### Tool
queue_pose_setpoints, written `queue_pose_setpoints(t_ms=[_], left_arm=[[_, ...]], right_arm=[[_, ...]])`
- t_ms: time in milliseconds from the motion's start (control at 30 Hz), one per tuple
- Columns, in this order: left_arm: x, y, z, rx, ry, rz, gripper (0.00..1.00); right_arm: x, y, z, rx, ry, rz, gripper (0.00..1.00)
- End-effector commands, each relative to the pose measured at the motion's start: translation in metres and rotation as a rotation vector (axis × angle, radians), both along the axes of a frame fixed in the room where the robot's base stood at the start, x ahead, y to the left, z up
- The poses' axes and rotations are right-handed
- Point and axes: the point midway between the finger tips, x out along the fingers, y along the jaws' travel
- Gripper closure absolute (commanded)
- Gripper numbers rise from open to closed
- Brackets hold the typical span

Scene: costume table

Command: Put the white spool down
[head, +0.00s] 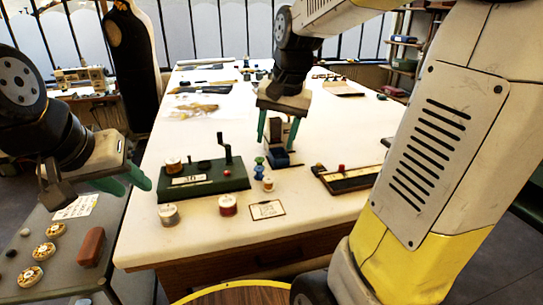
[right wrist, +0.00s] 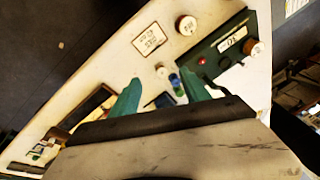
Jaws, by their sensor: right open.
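A pale, whitish spool (head: 168,214) stands upright at the table's front left, before the green board. A smaller pale spool (head: 268,184) stands right of the green board; it also shows in the right wrist view (right wrist: 163,71). I cannot tell which is the white spool. My right gripper (head: 278,132) points down above the table behind the small spool, over a dark blue block (head: 278,158). Its fingers are apart with no spool between them, also in the right wrist view (right wrist: 163,84). My left gripper (head: 135,188) is left of the table, fingers apart and empty.
A green board (head: 205,184) carries a spool and a crank. A dark tray (head: 348,178) lies right. The table's front edge is bare.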

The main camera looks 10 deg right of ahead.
Motion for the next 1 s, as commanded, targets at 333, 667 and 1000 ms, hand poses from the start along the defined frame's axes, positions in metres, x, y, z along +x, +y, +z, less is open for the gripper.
queue_pose_setpoints(t_ms=[333,667,1000], left_arm=[[0.000,0.000,0.000,0.000,0.000,0.000,0.64],[0.000,0.000,0.000,0.000,0.000,0.000,0.64],[0.000,0.000,0.000,0.000,0.000,0.000,0.64]], right_arm=[[-0.112,0.012,0.011,-0.050,-0.295,0.325,0.45],[-0.132,0.015,0.005,-0.078,-0.357,0.398,0.45],[-0.132,0.014,0.005,-0.077,-0.356,0.395,0.45]])
